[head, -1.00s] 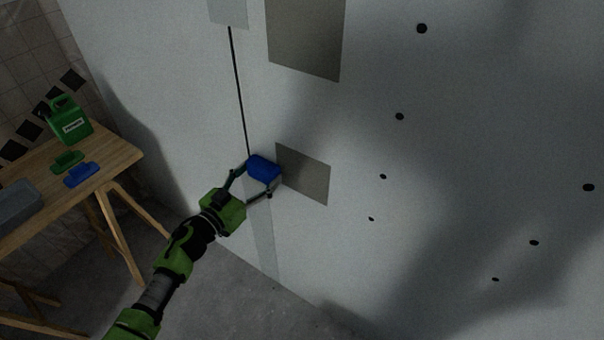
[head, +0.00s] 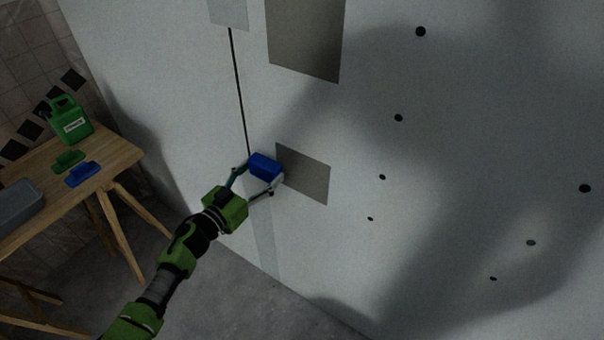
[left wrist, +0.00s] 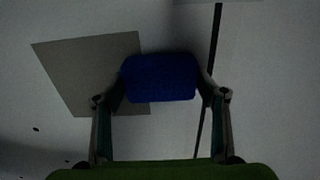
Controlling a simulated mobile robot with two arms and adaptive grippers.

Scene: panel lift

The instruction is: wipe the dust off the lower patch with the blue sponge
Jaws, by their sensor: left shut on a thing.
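My left gripper (head: 254,181) is shut on the blue sponge (head: 265,166) and holds it close to the wall panel, at the left edge of the lower patch. The lower patch (head: 308,176) is a grey-brown dusty square, and no cleaned strip shows on it. In the left wrist view the sponge (left wrist: 160,78) sits between the two fingers and overlaps the patch (left wrist: 80,72). I cannot tell whether the sponge touches the panel. My right gripper is not in view.
A larger grey-brown patch (head: 305,38) is higher on the white panel (head: 200,90). A dark vertical seam (head: 237,85) runs left of both. On the left, a wooden table (head: 115,160) holds a green jug (head: 70,122), a green item (head: 68,161), a blue item (head: 83,174) and a grey tray (head: 15,208).

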